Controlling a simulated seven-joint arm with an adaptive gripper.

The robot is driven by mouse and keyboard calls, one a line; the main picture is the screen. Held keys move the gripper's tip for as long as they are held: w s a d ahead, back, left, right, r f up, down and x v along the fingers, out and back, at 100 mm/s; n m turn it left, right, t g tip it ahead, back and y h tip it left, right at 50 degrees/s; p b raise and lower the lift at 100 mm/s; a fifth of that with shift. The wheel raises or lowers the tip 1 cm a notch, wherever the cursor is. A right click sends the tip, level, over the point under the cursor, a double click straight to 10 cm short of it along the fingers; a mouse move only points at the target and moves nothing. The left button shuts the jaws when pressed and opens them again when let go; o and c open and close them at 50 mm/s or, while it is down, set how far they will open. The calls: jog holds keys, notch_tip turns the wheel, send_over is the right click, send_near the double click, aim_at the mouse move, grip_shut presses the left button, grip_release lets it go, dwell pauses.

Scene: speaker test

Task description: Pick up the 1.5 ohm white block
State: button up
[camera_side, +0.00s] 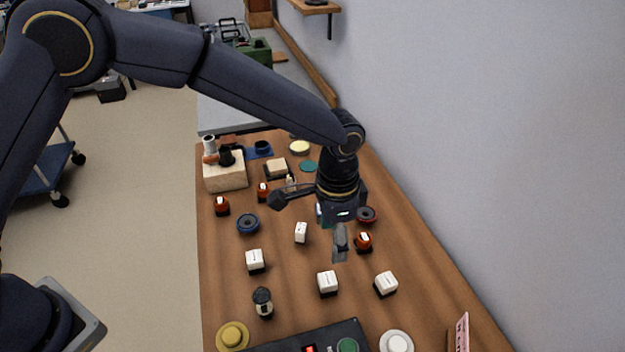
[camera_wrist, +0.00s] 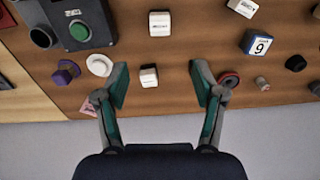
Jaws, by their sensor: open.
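Several white blocks stand on the wooden table; their print is too small for me to tell which reads 1.5 ohm. In the side view they are a middle block (camera_side: 301,233), a left block (camera_side: 255,261), a front block (camera_side: 327,283) and a right block (camera_side: 386,284). My gripper (camera_side: 340,243) hangs above the table behind the front and right blocks, pointing down. In the wrist view my gripper (camera_wrist: 161,84) is open and empty. A white block (camera_wrist: 149,77) appears between its fingers, nearer the left one. Another white block (camera_wrist: 160,24) lies beyond.
A dark box with a green button (camera_side: 347,346) and a white knob (camera_side: 397,342) are at the front.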

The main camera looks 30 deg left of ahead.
send_near(327, 279)
jog(key=f, duration=0.5)
jog(key=shift+w+d+f, duration=0.1)
jog(key=shift+w, duration=0.15)
jog(key=shift+s+f, duration=0.2)
jog(key=shift+f, duration=2.55)
jog(key=shift+c, duration=0.4)
jog(key=c, duration=1.1)
